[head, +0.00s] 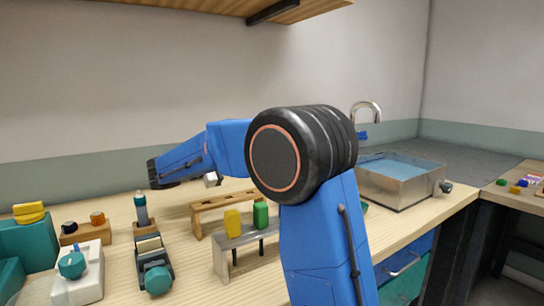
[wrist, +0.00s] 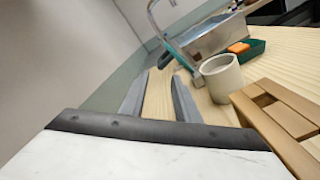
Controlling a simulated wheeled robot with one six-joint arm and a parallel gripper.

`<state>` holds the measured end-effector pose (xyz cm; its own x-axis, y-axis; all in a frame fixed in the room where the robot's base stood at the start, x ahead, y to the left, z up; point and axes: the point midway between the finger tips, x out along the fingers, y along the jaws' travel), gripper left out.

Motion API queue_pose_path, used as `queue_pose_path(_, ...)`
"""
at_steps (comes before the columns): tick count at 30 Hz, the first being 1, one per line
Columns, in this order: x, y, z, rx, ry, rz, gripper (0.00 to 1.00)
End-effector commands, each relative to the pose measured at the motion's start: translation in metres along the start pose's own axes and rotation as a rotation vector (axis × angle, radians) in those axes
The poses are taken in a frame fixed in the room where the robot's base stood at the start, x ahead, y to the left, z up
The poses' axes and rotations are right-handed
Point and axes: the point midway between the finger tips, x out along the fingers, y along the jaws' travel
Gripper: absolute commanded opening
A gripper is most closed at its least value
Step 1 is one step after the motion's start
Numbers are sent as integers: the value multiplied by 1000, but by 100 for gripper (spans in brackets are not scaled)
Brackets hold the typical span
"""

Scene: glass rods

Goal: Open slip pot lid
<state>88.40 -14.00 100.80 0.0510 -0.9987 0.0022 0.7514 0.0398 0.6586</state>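A pale grey round pot (wrist: 222,80), likely the slip pot, stands on the wooden worktop in the wrist view. Its top shows a rim, but I cannot tell whether a lid sits in it. My gripper (wrist: 161,82) is open and empty, with its two grey fingers apart. The pot is just right of the right finger in the picture and beyond it, and I see no contact. In the head view my blue arm reaches left above the worktop and hides part of it. I cannot make out the pot there.
A wooden rack (wrist: 285,115) lies right of the pot. Behind it are a green tray with an orange block (wrist: 239,47) and a metal sink (head: 400,185). A bench (head: 240,241) bears yellow and green pieces. Several devices crowd the left worktop.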

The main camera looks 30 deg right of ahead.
Motion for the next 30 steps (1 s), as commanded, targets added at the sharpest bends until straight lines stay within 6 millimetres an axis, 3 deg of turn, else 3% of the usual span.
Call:
queue_pose_path(18, 96, -1, 0, 1, 0, -3, 29)
queue_pose_path(24, 112, -1, 0, 1, 1, -2, 29)
queue_pose_path(30, 115, -1, 0, 1, 2, -2, 29)
